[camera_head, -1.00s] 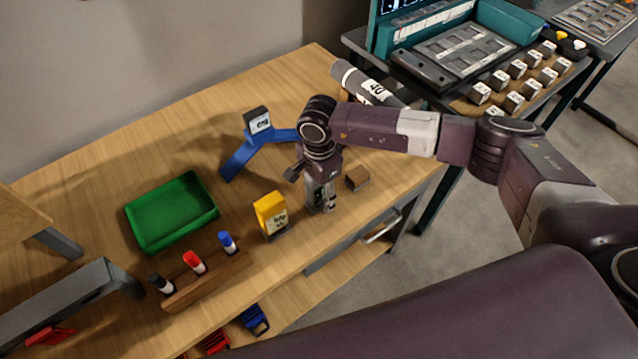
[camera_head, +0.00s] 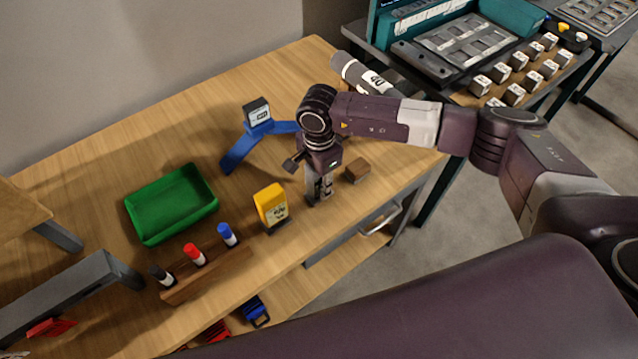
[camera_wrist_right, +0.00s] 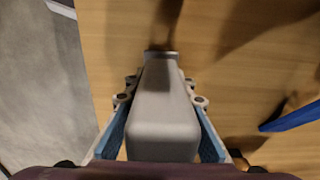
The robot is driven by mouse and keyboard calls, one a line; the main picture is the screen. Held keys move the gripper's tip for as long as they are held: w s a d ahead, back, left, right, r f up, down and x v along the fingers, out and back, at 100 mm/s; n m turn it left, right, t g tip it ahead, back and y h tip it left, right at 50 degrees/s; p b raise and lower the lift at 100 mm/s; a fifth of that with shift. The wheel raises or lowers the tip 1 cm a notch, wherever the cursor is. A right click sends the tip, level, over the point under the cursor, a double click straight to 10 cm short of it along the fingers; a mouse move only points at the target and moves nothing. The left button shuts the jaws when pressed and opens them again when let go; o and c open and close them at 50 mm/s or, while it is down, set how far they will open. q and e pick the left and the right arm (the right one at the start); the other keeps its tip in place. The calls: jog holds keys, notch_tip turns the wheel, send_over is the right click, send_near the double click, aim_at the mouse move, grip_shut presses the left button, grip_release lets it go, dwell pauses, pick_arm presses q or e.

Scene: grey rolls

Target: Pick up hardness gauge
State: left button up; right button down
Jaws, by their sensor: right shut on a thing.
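My right gripper (camera_head: 319,195) points down over the front right part of the wooden table. It is shut on a grey, smooth, block-like thing, which I take to be the hardness gauge (camera_wrist_right: 163,115). In the right wrist view the blue-padded fingers of the right gripper (camera_wrist_right: 164,130) lie on both sides of it. In the head view the gauge (camera_head: 325,187) is mostly hidden by the gripper. I cannot tell whether it touches the table. My left gripper is not in view.
A yellow device (camera_head: 270,204) stands just left of the gripper, a brown block (camera_head: 357,171) just right. A blue stand (camera_head: 240,150) is behind. A green tray (camera_head: 170,205) and a wooden marker rack (camera_head: 207,276) are further left. A grey roll (camera_head: 360,75) lies at the back.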

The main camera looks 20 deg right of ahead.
notch_tip(320, 180, up, 20)
jog(key=b, duration=0.4)
jog(key=shift+f+b, duration=0.15)
jog(key=shift+b, duration=0.15)
jog(key=c, duration=2.2)
grip_release()
jog(key=c, duration=0.5)
jog(key=shift+r+p, duration=0.5)
jog(key=shift+r, duration=1)
